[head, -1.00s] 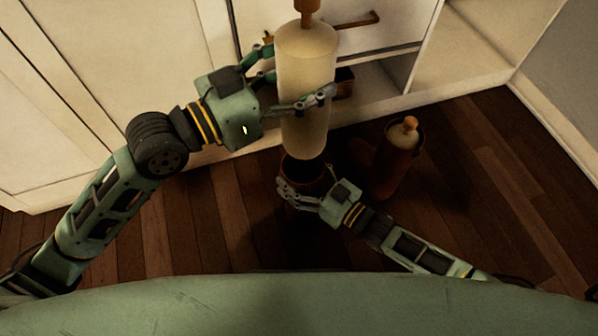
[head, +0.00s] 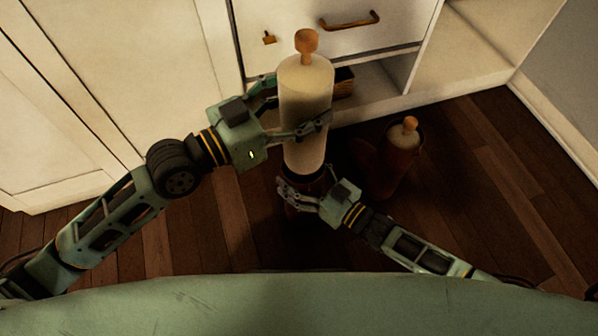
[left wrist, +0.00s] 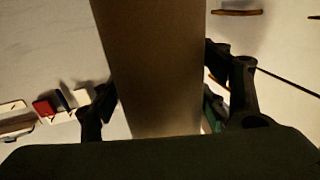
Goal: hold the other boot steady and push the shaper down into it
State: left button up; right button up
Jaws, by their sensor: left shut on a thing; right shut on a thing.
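The cream shaper (head: 305,95) with a wooden knob on top stands upright in the head view. My left gripper (head: 298,108) is shut around its middle, and the shaper also fills the centre of the left wrist view (left wrist: 158,70). Its lower end is at the opening of a dark brown boot (head: 303,188); how far inside it reaches is hard to tell. My right gripper (head: 298,196) is shut on this boot near its top. The rest of the boot is dark and partly hidden. Another brown boot (head: 393,170) stands to the right with a shaper's knob (head: 409,124) showing at its top.
A white cabinet (head: 120,70) with a drawer and a brass handle (head: 350,20) stands behind. A small brown box (head: 344,82) sits on the open low shelf. The wooden floor (head: 480,200) is free at the right.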

pick_arm(q)
jog(key=shift+f, duration=1.5)
jog(key=o, duration=1.7)
jog(key=shift+f, duration=0.1)
jog(key=v, duration=1.2)
jog(key=shift+w, duration=0.1)
pick_arm(e)
jog(key=o, duration=1.7)
